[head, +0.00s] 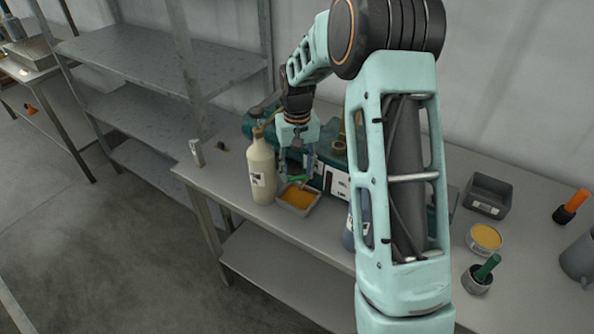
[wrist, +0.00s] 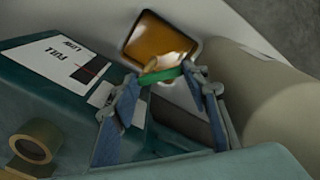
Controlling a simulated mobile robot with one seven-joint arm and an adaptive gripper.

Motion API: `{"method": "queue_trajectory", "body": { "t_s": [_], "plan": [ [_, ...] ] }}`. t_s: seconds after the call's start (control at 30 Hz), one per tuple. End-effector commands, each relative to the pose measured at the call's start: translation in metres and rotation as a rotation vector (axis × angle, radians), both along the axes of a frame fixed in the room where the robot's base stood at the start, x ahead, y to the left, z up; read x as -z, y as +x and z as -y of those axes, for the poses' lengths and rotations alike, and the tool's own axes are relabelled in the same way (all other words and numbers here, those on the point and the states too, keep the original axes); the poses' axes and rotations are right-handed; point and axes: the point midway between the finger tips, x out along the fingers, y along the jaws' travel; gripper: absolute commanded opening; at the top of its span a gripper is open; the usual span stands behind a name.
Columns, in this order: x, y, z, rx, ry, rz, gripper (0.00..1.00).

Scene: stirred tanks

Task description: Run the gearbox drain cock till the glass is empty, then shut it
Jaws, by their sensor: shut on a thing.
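The teal gearbox (head: 258,127) stands on the bench, partly hidden behind my arm. My gripper (head: 297,172) is at its front, shut on the green drain cock handle (wrist: 160,75), which lies crosswise between the fingertips in the wrist view. A grey tray (head: 281,200) below the cock holds amber oil (wrist: 158,42). A white label (wrist: 58,58) reading FULL and LOW is on the gearbox, beside a dark strip with a red mark, likely the sight glass (wrist: 90,70). I cannot make out an oil level in it.
A cream bottle (head: 262,172) stands close to the left of the tray and gripper. A blue bottle (head: 348,238) is partly behind my arm. A grey bin (head: 488,195), an amber-filled tin (head: 485,238) and a green-handled tool (head: 487,267) are at the right. Shelving (head: 150,55) stands left.

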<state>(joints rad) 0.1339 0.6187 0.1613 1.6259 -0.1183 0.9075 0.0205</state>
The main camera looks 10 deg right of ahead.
Motion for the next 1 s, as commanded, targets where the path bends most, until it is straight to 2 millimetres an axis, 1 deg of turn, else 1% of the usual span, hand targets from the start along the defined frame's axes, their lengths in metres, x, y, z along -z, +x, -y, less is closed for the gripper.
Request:
{"method": "queue_trajectory", "body": {
  "t_s": [0.2, 0.5, 0.7, 1.0],
  "plan": [
    [-0.0014, -0.0026, 0.0, -0.181, 0.0, 0.003, 0.17],
    [-0.0034, -0.0044, -0.0007, -0.353, 0.002, 0.007, 0.17],
    [-0.0047, -0.0048, -0.0024, -0.411, 0.004, 0.009, 0.17],
    [-0.0058, -0.0053, -0.0035, -0.432, 0.005, 0.009, 0.17]
  ]
}}
